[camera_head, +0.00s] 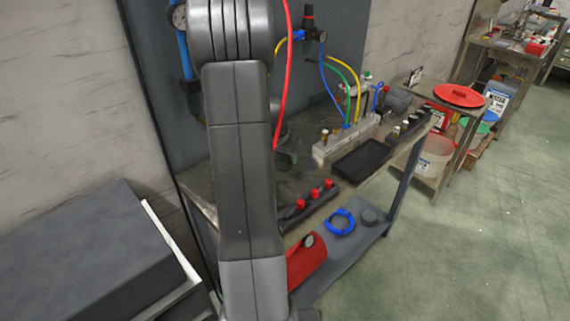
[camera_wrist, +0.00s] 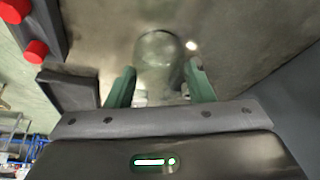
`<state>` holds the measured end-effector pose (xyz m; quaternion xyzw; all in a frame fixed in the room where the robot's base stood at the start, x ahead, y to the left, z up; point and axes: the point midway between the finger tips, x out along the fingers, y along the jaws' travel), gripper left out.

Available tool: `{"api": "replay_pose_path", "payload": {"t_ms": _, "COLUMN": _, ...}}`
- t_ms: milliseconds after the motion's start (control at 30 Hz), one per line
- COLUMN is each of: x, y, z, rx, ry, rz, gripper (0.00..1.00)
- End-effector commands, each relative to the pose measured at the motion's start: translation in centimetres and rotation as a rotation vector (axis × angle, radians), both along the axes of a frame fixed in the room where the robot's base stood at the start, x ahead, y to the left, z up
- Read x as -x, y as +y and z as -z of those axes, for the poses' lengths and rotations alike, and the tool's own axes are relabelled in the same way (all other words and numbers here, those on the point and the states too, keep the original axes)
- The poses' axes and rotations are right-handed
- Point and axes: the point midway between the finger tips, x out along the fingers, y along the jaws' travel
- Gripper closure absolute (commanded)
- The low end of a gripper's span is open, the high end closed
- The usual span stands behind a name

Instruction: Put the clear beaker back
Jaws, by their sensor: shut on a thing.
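The clear beaker (camera_wrist: 158,48) is between the two green fingers of my gripper (camera_wrist: 161,86) in the wrist view. My gripper is shut on it. Behind the beaker is the grey metal bench top (camera_wrist: 235,30); I cannot tell whether the beaker touches it. In the head view my arm hides most of the gripper and beaker; only a small dark greenish patch shows at the arm's right edge, too unclear to tell apart.
A black strip with red knobs (camera_head: 315,193) lies on the bench's front edge, right of my arm. Behind are a black tray (camera_head: 361,158) and a pale manifold block (camera_head: 335,142) with coloured hoses. A red cylinder (camera_head: 306,261) and blue coil (camera_head: 341,222) lie on the lower shelf.

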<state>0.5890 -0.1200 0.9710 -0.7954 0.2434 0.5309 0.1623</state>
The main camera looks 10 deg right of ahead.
Motion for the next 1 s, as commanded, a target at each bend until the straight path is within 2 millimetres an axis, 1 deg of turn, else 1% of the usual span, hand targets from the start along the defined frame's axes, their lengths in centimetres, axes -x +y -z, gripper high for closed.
{"api": "replay_pose_path", "payload": {"t_ms": 100, "x": 0.1, "y": 0.0, "z": 1.8, "rx": -0.001, "ry": 0.006, "rz": -0.001, "gripper": 0.77}}
{"api": "replay_pose_path", "payload": {"t_ms": 233, "x": 0.1, "y": 0.0, "z": 3.4, "rx": 0.000, "ry": 0.004, "rz": 0.000, "gripper": 0.77}}
{"api": "replay_pose_path", "payload": {"t_ms": 667, "x": 0.0, "y": 0.0, "z": 4.0, "rx": -0.001, "ry": 0.000, "rz": 0.000, "gripper": 0.77}}
{"api": "replay_pose_path", "payload": {"t_ms": 700, "x": 0.0, "y": 0.0, "z": 4.0, "rx": -0.001, "ry": 0.000, "rz": 0.000, "gripper": 0.50}}
{"api": "replay_pose_path", "payload": {"t_ms": 767, "x": 0.0, "y": 0.0, "z": 3.9, "rx": -0.001, "ry": 0.000, "rz": 0.000, "gripper": 0.38}}
{"api": "replay_pose_path", "payload": {"t_ms": 800, "x": 0.0, "y": 0.0, "z": 3.9, "rx": -0.001, "ry": 0.000, "rz": 0.000, "gripper": 0.30}}
{"api": "replay_pose_path", "payload": {"t_ms": 1000, "x": 0.0, "y": 0.0, "z": 3.9, "rx": -0.001, "ry": 0.001, "rz": 0.000, "gripper": 0.30}}
